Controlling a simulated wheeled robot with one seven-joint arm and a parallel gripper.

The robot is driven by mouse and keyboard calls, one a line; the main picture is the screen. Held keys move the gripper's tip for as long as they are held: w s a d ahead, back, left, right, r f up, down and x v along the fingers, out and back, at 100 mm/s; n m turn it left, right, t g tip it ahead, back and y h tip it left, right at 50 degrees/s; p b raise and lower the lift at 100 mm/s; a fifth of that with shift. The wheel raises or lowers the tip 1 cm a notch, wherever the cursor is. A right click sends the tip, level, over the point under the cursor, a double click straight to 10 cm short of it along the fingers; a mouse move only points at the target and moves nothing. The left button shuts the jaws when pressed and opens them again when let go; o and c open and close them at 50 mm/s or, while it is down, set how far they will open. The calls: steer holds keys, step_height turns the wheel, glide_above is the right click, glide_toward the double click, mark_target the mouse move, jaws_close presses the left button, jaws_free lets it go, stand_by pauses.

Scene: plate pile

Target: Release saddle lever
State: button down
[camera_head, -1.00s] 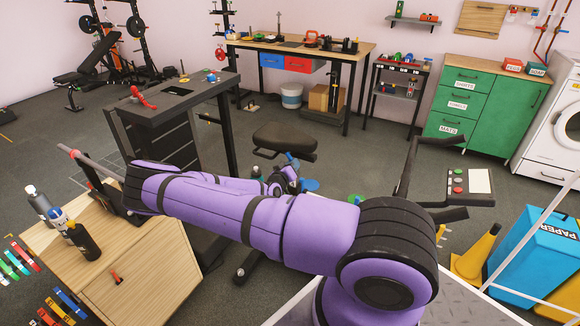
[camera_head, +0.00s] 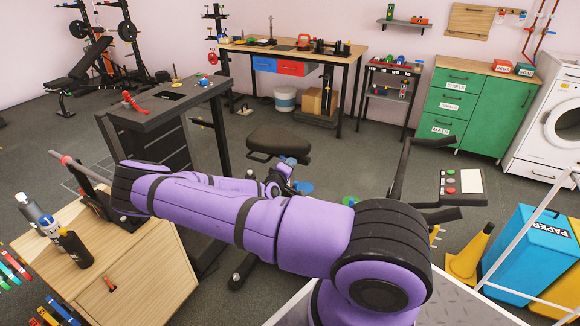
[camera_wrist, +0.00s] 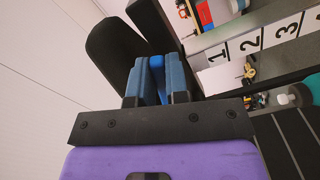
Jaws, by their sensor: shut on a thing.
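The black bike saddle (camera_head: 279,140) stands in the middle of the head view, on an exercise bike largely hidden by my purple arm. In the wrist view the saddle (camera_wrist: 115,55) is the dark rounded shape left of my fingers. My gripper (camera_wrist: 158,72) has its two blue-grey fingers closed on a brighter blue lever (camera_wrist: 157,64), which sits between them beside the saddle. In the head view my gripper (camera_head: 284,180) is small and partly hidden behind my forearm, just below the saddle. The lever itself cannot be made out clearly there.
A dark tall desk (camera_head: 170,105) stands left of the bike. A wooden cabinet (camera_head: 135,265) with bottles is at front left. The bike's handlebar and console (camera_head: 462,185) are at right, near a yellow cone (camera_head: 470,255) and blue paper bin (camera_head: 525,245).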

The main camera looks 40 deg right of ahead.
stand_by(0.4)
steer(key=c, duration=1.1)
jaws_free()
steer(key=shift+r, duration=0.1)
